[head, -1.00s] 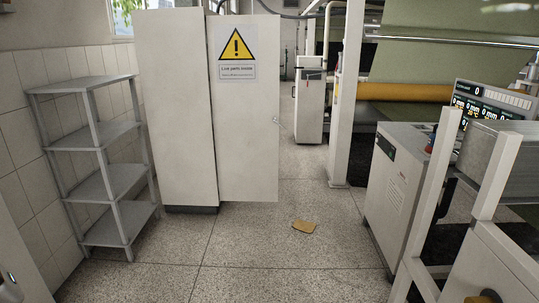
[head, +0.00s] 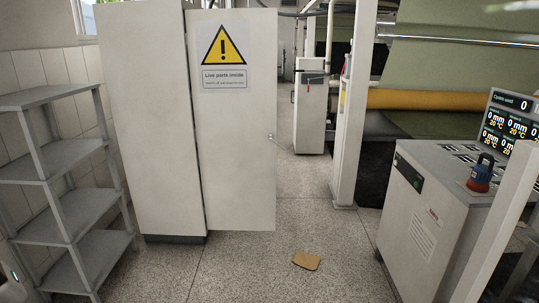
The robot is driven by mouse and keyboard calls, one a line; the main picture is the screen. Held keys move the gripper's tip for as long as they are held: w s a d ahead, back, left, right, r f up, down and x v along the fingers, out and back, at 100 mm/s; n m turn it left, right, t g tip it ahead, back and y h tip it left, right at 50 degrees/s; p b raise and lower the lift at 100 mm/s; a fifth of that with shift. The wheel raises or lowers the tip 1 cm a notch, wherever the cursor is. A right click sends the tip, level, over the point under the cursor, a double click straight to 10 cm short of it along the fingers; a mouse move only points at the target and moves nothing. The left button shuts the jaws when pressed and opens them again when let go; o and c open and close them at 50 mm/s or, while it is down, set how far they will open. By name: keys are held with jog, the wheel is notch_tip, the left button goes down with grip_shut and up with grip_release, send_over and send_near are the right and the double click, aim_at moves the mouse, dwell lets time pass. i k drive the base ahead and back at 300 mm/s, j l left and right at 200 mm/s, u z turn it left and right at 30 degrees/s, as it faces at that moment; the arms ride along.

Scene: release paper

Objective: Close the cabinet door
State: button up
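The tall white cabinet (head: 146,130) stands left of centre in the head view. Its door (head: 235,150) carries a yellow warning triangle sign and is swung open, standing out to the right of the cabinet body. A small handle (head: 278,141) shows at the door's right edge. The inside of the cabinet is hidden from this side. My gripper does not show clearly; only a small part of my own body is at the lower left edge.
A grey shelf rack (head: 62,190) stands left of the cabinet. A brown piece (head: 306,261) lies on the floor. A white machine console (head: 430,225) with a screen stands at the right, beside a white post (head: 352,110).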

aim_at(232, 53)
jog(key=i+l+u, duration=0.1)
jog(key=i, duration=0.3)
jog(key=i+l, duration=0.1)
jog(key=i, duration=0.3)
jog(key=i+l+u, duration=0.15)
jog(key=i, duration=0.25)
jog(key=i+l+u, duration=0.25)
jog(key=i+l, duration=0.25)
jog(key=i+j+z, duration=0.25)
jog(key=i, duration=0.3)
jog(key=i+j+z, duration=0.2)
jog(key=i, duration=0.3)
jog(key=j, duration=0.1)
